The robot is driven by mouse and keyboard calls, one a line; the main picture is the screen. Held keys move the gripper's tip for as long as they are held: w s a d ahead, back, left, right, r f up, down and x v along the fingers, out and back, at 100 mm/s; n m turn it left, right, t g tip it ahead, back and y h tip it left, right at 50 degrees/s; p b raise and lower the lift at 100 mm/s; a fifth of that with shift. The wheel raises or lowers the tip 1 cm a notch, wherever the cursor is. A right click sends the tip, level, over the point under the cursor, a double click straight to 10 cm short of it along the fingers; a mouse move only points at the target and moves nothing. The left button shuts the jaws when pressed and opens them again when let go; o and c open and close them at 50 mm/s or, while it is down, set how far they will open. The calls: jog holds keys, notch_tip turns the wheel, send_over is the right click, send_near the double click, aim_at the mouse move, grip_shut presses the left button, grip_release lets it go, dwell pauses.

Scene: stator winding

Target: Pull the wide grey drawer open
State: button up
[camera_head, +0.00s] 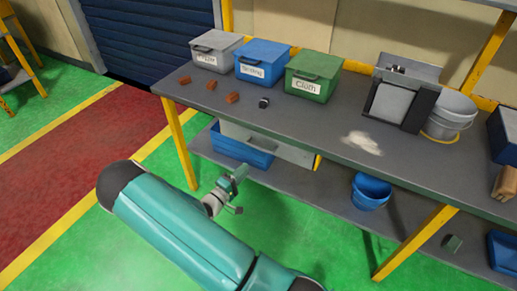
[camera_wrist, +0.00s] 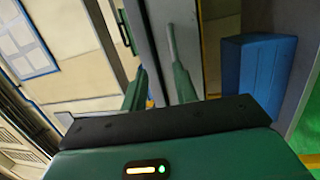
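The wide grey drawer (camera_head: 285,149) hangs under the left part of the grey workbench (camera_head: 335,130) in the head view. Its light grey front shows above a blue bin; I see no clear gap that tells how far it is out. My gripper (camera_head: 236,190) is in front of and below the drawer's left part, apart from it as far as I can tell. In the wrist view, the two green fingers of my gripper (camera_wrist: 161,84) stand apart with nothing clearly held between them. The drawer's handle is not clear in the head view.
A blue bin (camera_head: 240,149) sits on the lower shelf just beyond my gripper; a blue bucket (camera_head: 371,188) stands further right. A yellow bench leg (camera_head: 181,150) is close on the left. Green floor (camera_head: 275,225) is free in front.

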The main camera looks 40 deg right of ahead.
aim_at(259, 148)
jog(key=w+d+t, duration=0.1)
jog(key=w+d, duration=0.1)
jog(key=d, duration=0.2)
jog(key=w+d+n+t, duration=0.1)
jog(key=w+d, duration=0.1)
jog(key=d, duration=0.2)
jog(key=w+d+n+t, duration=0.1)
jog(key=d, duration=0.4)
jog(key=shift+w+f+t, duration=0.3)
jog(key=shift+w, duration=0.1)
grip_shut()
